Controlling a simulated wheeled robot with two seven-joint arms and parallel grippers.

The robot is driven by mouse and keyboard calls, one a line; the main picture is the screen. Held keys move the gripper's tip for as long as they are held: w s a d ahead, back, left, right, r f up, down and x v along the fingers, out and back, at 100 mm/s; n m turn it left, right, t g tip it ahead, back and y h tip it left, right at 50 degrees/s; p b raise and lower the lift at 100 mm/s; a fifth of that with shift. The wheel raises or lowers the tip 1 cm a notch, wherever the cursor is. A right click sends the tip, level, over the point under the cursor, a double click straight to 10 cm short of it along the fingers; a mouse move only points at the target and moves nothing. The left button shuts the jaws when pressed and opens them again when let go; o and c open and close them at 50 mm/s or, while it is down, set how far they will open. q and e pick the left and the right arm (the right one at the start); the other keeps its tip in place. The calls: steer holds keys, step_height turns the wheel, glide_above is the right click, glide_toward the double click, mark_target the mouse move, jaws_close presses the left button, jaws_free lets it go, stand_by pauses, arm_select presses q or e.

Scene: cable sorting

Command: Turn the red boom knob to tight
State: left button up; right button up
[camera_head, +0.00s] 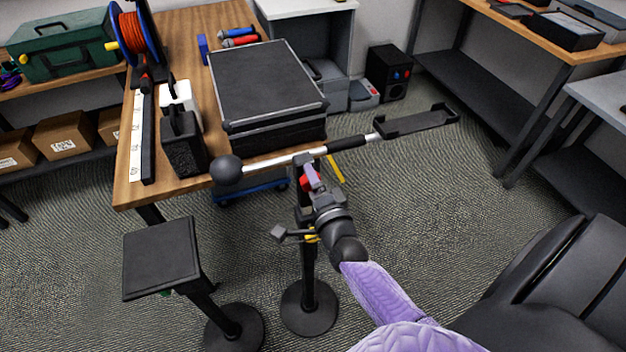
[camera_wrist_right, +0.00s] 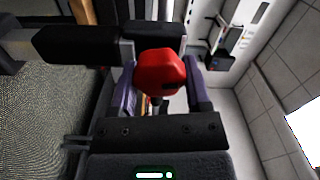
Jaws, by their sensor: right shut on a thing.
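The red boom knob (camera_wrist_right: 161,85) sits between the two purple fingers of my right gripper (camera_wrist_right: 160,92) in the right wrist view. The fingers are closed on its sides. In the head view the red knob (camera_head: 303,183) shows only partly behind my right gripper (camera_head: 311,178), at the top of a black stand (camera_head: 308,270). The boom (camera_head: 305,158) crosses the stand top nearly level, with a black ball (camera_head: 227,170) at its left end and a black holder (camera_head: 417,121) at its right end. The knob's turn position cannot be told. My left gripper is not in view.
A wooden table (camera_head: 130,192) with a black flat case (camera_head: 262,85), an orange cable reel (camera_head: 131,35) and black boxes stands behind the boom. A second stand with a square black top (camera_head: 160,257) is at front left.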

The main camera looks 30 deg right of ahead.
steer(key=shift+f+m, duration=0.15)
steer(key=shift+m, duration=0.95)
steer(key=o, duration=1.3)
steer(key=v, duration=1)
steer(key=shift+d+p, duration=0.1)
steer(key=shift+p, duration=0.25)
